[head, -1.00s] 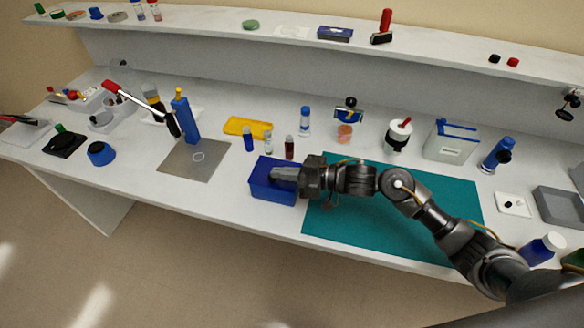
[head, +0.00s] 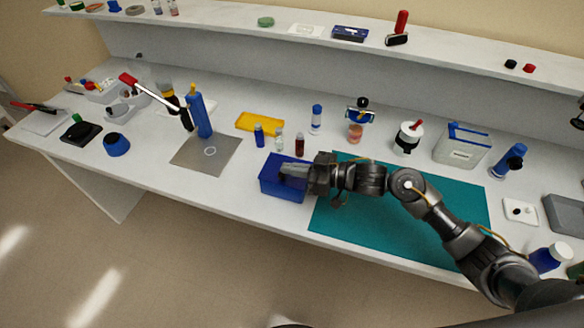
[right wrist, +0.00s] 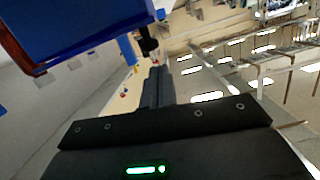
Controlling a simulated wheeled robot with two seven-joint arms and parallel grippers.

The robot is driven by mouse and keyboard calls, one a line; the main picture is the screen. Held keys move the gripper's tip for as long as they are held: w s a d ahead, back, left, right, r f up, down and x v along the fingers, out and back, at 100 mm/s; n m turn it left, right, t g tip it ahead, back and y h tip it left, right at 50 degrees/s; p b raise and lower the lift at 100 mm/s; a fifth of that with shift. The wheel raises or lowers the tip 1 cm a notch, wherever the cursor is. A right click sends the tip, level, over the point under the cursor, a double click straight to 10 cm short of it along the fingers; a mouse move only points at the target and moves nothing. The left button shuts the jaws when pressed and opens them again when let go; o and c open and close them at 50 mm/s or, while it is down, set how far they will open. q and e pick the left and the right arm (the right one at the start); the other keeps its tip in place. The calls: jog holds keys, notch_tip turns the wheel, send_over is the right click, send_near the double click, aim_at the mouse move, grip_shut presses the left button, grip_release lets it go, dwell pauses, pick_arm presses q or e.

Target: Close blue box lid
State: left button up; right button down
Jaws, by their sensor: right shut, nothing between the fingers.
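The blue box (head: 281,187) stands on the bench at the left edge of the green mat. Its top looks covered by a blue lid, partly hidden by my gripper; I cannot tell whether the lid is fully down. My right gripper (head: 284,171) is shut and empty, lying over the top of the box from the right. In the right wrist view, its shut fingers (right wrist: 158,85) point away, with a large blue surface of the box (right wrist: 80,25) close at upper left. My left gripper is not in view.
A green mat (head: 400,225) lies under my right arm. Small vials (head: 299,145) and a yellow tray (head: 260,122) stand behind the box. A metal plate (head: 190,160) with a blue bottle (head: 199,115) is to the left. The bench front edge is close.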

jog(key=r+p, duration=0.2)
jog(key=r, duration=0.1)
jog(key=shift+d+r, duration=0.1)
jog(key=shift+d, duration=0.1)
jog(key=shift+s+d+f+b, duration=0.3)
jog(key=shift+d+b, duration=0.15)
jog(key=shift+d, duration=0.1)
jog(key=shift+s+d+f+b, duration=0.15)
jog(key=shift+s+d+b, duration=0.1)
jog(key=shift+d+b, duration=0.25)
pick_arm(q)
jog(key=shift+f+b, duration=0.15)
jog(key=shift+b, duration=0.65)
pick_arm(e)
jog(key=v, duration=0.7)
jog(key=shift+s+d+r, duration=0.15)
jog(key=shift+d+r, duration=0.05)
jog(key=shift+r, duration=0.15)
